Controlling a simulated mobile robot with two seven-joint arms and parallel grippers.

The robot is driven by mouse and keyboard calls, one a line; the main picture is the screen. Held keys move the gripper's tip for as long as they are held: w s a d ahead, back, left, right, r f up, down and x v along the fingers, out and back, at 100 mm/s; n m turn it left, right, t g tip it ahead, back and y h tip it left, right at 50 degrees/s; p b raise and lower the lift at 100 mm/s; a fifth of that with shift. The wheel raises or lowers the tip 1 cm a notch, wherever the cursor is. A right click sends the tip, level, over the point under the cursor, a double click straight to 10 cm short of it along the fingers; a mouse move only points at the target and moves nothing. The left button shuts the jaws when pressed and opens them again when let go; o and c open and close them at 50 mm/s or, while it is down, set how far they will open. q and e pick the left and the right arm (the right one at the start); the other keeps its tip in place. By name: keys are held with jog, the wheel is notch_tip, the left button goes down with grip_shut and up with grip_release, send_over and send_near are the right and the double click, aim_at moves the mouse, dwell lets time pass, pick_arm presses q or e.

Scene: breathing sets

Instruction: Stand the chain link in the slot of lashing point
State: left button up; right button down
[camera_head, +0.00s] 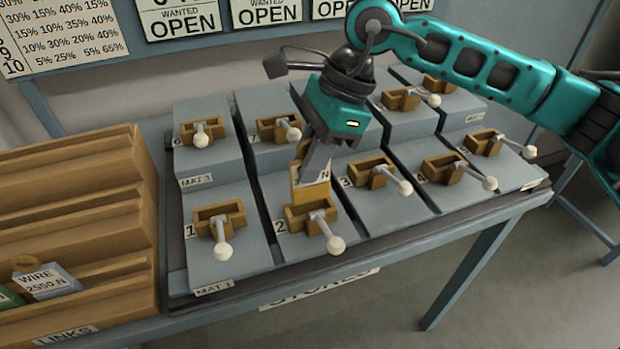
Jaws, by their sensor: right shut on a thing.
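My right gripper (314,168) points down over the stepped grey stand and is shut on a chain link (311,194). The link is ochre with a white label, of which an "N" shows; the fingers hide part of it. It is held upright just behind and above the brown slotted block of lashing point 2 (313,216). I cannot tell whether its lower end touches the block or is inside the slot. That block has a grey lever with a white knob at its front. My left gripper is not in view.
Several similar blocks with white-knobbed levers stand close around, such as lashing point 1 (220,219) and lashing point 3 (371,173). A wooden rack (75,215) marked LINKS stands left, holding a "WIRE 2550 N" link (45,281). OPEN signs hang behind.

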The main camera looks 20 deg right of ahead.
jog(key=shift+f, duration=2.15)
jog(key=shift+f, duration=0.1)
jog(key=c, duration=1.1)
grip_release()
jog(key=shift+d+r, duration=0.15)
jog(key=shift+r, duration=0.3)
jog(key=v, duration=1.1)
jog(key=shift+r, duration=0.15)
